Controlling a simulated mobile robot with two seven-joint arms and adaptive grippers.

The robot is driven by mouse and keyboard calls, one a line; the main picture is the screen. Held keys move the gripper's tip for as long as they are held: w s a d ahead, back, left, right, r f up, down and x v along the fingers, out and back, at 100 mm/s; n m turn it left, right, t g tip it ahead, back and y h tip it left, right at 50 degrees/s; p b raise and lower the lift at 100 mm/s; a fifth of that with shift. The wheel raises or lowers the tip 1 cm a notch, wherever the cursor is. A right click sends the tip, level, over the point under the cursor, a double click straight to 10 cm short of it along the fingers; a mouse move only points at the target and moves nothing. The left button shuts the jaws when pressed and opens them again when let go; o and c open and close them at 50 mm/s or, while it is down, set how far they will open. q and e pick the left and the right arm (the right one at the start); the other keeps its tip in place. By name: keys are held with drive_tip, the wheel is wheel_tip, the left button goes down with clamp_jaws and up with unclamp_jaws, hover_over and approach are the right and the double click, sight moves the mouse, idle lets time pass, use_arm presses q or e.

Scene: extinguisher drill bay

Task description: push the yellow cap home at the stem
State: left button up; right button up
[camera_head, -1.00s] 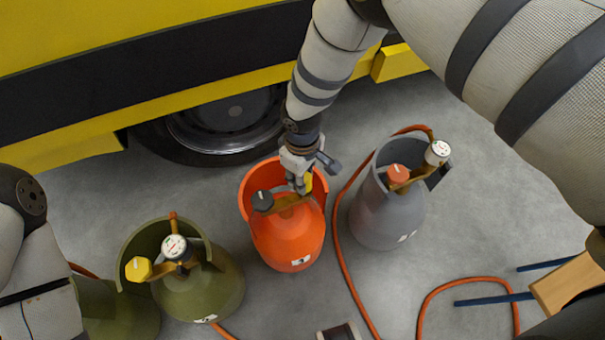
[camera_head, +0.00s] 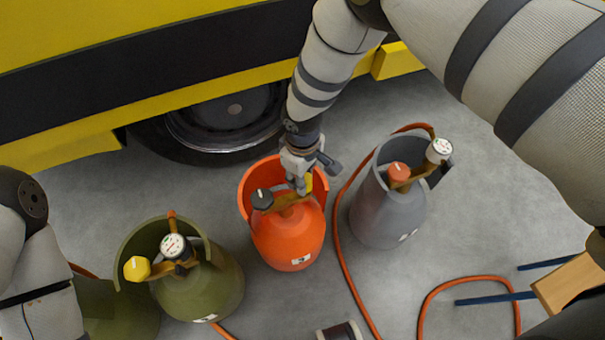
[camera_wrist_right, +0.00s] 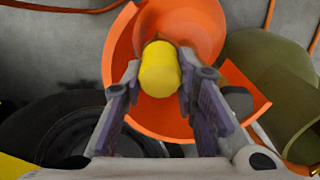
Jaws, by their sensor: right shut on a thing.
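The yellow cap (camera_head: 309,184) is at the right end of the brass valve (camera_head: 290,201) on top of the orange cylinder (camera_head: 288,240). My right gripper (camera_head: 299,184) reaches down inside the orange collar and is shut on the cap. In the right wrist view the cap (camera_wrist_right: 160,68) sits between the two fingers (camera_wrist_right: 160,100), in front of the orange cylinder. The stem is hidden behind the cap and fingers, so I cannot tell how far the cap is seated. My left gripper is out of view.
A grey cylinder (camera_head: 387,215) stands close on the right, with an orange hose (camera_head: 338,225) between. An olive cylinder (camera_head: 205,290) with a gauge and yellow knob (camera_head: 137,269) stands left. The yellow vehicle and its wheel (camera_head: 225,125) are behind. A wooden block (camera_head: 567,284) lies right.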

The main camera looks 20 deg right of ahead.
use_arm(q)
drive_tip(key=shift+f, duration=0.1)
use_arm(e)
drive_tip(key=shift+f, duration=0.25)
drive_tip(key=o, duration=0.9)
drive_tip(key=shift+r, duration=0.15)
wheel_tip(320, 180, up, 12)
drive_tip(key=s+d+f+m+g+y+p, duration=0.1)
drive_tip(key=s+f+m+p, duration=0.1)
drive_tip(key=s, duration=0.7)
drive_tip(key=s+d+f+m+g+p, duration=0.1)
drive_tip(key=s+d+f+p, duration=0.15)
drive_tip(key=s, duration=0.55)
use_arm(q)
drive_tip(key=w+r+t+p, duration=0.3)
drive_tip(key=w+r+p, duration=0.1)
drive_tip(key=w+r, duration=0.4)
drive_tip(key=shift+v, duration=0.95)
use_arm(e)
drive_tip(key=s+d+r+m, duration=0.1)
drive_tip(key=s+d, duration=0.1)
drive_tip(key=s, duration=0.4)
drive_tip(key=s+d+r+m, duration=0.2)
drive_tip(key=s, duration=0.5)
drive_tip(key=s+d+r+m+h, duration=0.1)
drive_tip(key=s+d+r, duration=0.1)
drive_tip(key=s, duration=0.5)
drive_tip(key=shift+s+d, duration=0.2)
drive_tip(key=shift+d, duration=0.05)
